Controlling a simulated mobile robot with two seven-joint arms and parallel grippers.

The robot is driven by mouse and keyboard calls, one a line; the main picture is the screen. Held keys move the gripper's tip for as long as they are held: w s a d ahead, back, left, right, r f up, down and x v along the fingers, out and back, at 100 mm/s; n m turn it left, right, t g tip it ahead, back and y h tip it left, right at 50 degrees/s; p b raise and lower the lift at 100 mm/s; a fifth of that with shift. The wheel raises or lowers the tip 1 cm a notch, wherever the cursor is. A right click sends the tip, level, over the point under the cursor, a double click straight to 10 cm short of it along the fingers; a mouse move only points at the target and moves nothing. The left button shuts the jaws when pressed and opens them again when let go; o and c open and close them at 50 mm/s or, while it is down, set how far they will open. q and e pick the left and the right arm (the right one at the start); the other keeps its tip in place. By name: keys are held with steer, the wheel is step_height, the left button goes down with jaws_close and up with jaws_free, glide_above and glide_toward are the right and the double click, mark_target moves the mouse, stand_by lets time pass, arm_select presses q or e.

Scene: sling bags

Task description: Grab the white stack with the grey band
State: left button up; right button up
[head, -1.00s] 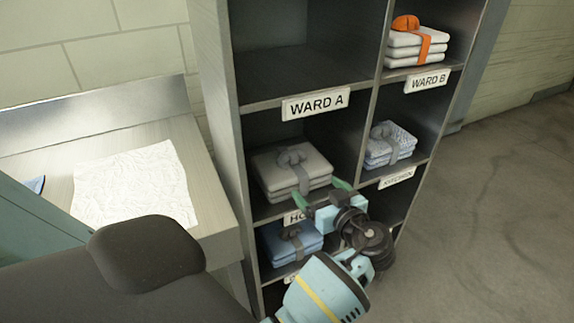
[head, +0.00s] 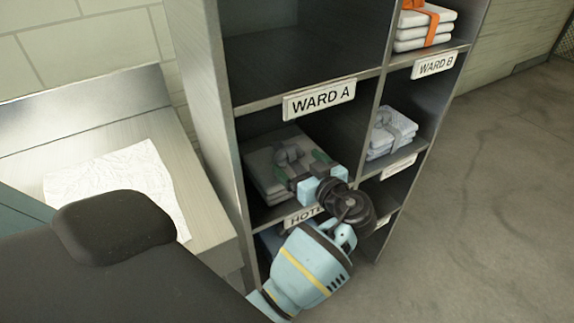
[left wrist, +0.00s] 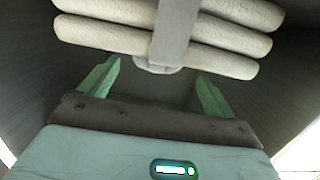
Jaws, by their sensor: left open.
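The white stack with the grey band (head: 262,176) lies in the cubby above the HOTEL label. It is folded cloth with a grey strap and a knot on top. My left gripper (head: 300,163) is open and reaches into that cubby, over the front right part of the stack in the head view. In the left wrist view the stack (left wrist: 105,25) shows its layered edge, with the grey band (left wrist: 174,30) down its middle. The open green fingers of my left gripper (left wrist: 155,75) point toward it, with nothing between them. My right gripper is not in view.
A patterned stack with a grey band (head: 385,140) is in the cubby to the right. A white stack with an orange band (head: 428,28) is above it. Shelf boards and the divider (head: 358,130) bound the cubby. A white cloth (head: 110,190) lies on the left counter.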

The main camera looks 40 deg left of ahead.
mark_target(291, 154)
arm_select(q)
steer(key=shift+x, duration=1.35)
steer(key=shift+w+a+r+p, duration=0.2)
steer(key=shift+a+p, duration=0.1)
steer(key=shift+p, duration=0.1)
steer(key=p+x, duration=0.1)
steer(key=x, duration=0.2)
steer(key=shift+w+a+r, duration=0.15)
steer(key=shift+w+a, duration=0.2)
steer(key=shift+a, duration=0.3)
steer(key=shift+f, duration=0.25)
steer(key=c, duration=0.8)
jaws_close()
steer(key=shift+r, duration=0.2)
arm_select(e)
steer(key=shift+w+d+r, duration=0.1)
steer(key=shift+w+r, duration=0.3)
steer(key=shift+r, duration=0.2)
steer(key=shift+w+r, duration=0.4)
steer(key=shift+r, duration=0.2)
